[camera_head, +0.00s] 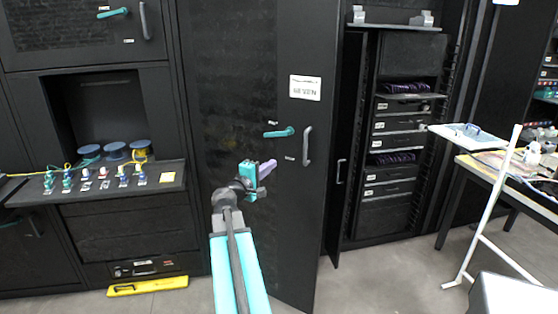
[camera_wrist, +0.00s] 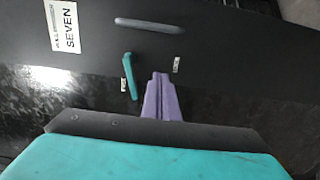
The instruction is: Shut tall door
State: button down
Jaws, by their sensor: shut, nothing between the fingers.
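The tall black door (camera_head: 240,100) with a white label reading SEVEN (camera_head: 305,88) stands partly open, its right edge swung out from the rack cabinet. It has a teal lever (camera_head: 279,132) and a grey bar handle (camera_head: 307,146). In the wrist view the label (camera_wrist: 66,27), teal lever (camera_wrist: 129,76) and bar handle (camera_wrist: 149,25) lie beyond the fingers. My gripper (camera_head: 266,168) is shut and empty, in front of the door just below the lever. Its purple fingers also show in the wrist view (camera_wrist: 160,97), pointing at the door face; I cannot tell whether they touch it.
The open rack bay (camera_head: 405,130) holds several drawers right of the door. A narrow inner panel with a handle (camera_head: 341,172) stands beside the door. A table (camera_head: 490,172) and a white frame (camera_head: 490,215) stand at right. A shelf with spools (camera_head: 115,150) is at left.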

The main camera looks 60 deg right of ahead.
jog(key=p, duration=0.4)
send_near(292, 149)
jog(key=d, duration=0.4)
jog(key=shift+s+d, duration=0.15)
jog(key=shift+d, duration=0.45)
jog(key=shift+s+d, duration=0.15)
jog(key=shift+d, duration=0.5)
